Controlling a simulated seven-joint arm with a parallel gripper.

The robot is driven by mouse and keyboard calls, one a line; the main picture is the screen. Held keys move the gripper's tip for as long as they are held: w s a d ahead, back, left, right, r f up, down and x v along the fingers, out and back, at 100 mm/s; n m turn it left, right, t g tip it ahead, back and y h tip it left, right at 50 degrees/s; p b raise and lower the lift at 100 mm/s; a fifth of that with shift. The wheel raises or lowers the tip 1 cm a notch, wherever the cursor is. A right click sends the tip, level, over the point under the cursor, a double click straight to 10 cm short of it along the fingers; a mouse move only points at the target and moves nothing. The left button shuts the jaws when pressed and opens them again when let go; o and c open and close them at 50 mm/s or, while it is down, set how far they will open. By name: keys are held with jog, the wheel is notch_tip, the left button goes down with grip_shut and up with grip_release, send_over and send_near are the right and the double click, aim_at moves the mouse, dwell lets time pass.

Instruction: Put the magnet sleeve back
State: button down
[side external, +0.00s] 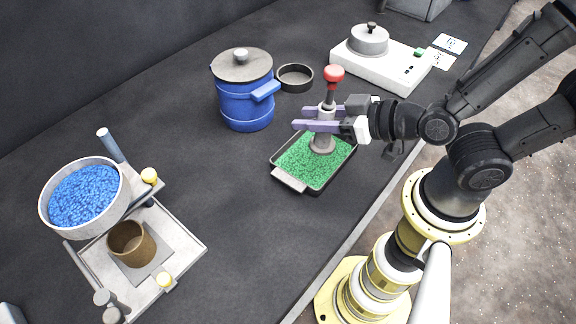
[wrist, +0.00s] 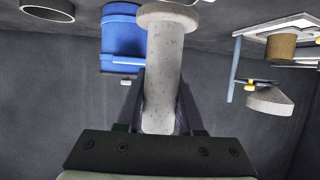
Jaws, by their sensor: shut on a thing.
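The magnet sleeve (side external: 327,113) is a pale grey tube with a wide flange at its lower end. My gripper (side external: 311,119) is shut on it, with one purple finger on each side. A dark rod with a red knob (side external: 333,73) stands out of the sleeve's top. The sleeve is upright over a dark tray (side external: 275,168) of green granules (side external: 303,162). The flange is at or just above the granules; I cannot tell if it touches. In the wrist view the sleeve (wrist: 162,75) lies between the fingers of my gripper (wrist: 160,105), its flange at the top edge.
A blue lidded pot (side external: 246,103) and a shallow dark ring dish (side external: 295,77) stand behind the tray. A white scale-like device (side external: 398,72) with a grey lidded part is at the back right. The screen machine with a sieve of blue granules (side external: 84,195) and a brown cup (side external: 131,245) is at left.

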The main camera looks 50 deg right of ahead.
jog(key=shift+s+a+r+n+g+y, duration=2.1)
jog(key=shift+s+a+n+g+y, duration=1.4)
jog(key=shift+s+a+n+y, duration=1.85)
jog(key=shift+m+t+h, duration=0.3)
jog(key=shift+m+h, duration=0.25)
jog(key=shift+h, duration=0.4)
jog(key=w+a+f, duration=0.3)
jog(key=w, duration=0.1)
jog(key=w+a+f, duration=0.3)
jog(key=w+a, duration=0.1)
jog(key=w+a+f, duration=0.3)
jog(key=w, duration=0.1)
jog(key=shift+w+a+f, duration=0.25)
jog(key=shift+a+f, duration=0.05)
jog(key=shift+a, duration=0.1)
jog(key=shift+f, duration=1.55)
